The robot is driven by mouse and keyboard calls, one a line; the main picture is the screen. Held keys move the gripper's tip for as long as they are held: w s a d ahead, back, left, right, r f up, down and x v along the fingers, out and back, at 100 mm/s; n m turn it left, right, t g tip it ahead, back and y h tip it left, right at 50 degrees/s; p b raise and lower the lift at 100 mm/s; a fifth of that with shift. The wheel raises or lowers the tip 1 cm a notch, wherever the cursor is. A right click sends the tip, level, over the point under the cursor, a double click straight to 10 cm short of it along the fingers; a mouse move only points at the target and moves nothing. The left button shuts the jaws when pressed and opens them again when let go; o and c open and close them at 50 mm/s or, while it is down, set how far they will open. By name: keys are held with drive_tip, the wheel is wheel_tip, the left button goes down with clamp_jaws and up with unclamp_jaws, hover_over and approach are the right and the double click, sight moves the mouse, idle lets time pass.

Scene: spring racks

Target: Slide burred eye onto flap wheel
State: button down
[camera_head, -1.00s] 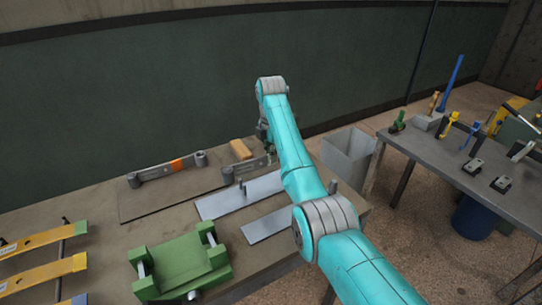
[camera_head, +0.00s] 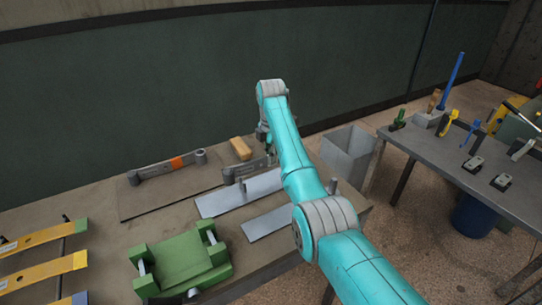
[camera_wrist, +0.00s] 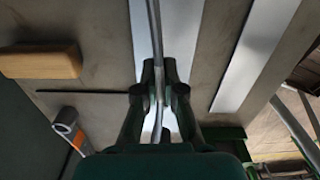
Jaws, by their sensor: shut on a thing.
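My gripper (camera_wrist: 160,100) is shut on a grey metal spring leaf (camera_wrist: 153,35), seen edge-on in the wrist view and running up out of the picture. In the head view the held leaf (camera_head: 249,168) shows left of my wrist, above a pale plate, with a rounded eye (camera_head: 228,175) at its left end. Burrs on the eye are too small to see. A short upright post (camera_head: 243,187) stands by the pale plate (camera_head: 216,204), just below the eye in the picture. I cannot tell whether it is the flap wheel, or whether the eye touches it. My arm hides part of this area.
Another leaf with an orange band (camera_head: 176,163) lies on a dark mat at left. A wooden block (camera_head: 241,148) lies behind the held leaf. A green vise (camera_head: 182,262) stands at the front. A grey bin (camera_head: 350,150) and a side table (camera_head: 440,160) are at right.

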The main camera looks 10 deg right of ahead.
drive_tip(key=shift+f, duration=3)
idle(0.4)
drive_tip(key=c, duration=1.2)
unclamp_jaws()
drive_tip(key=shift+s+f, duration=0.1)
drive_tip(key=shift+f, duration=0.05)
wheel_tip(320, 180, up, 12)
drive_tip(key=shift+r, duration=0.1)
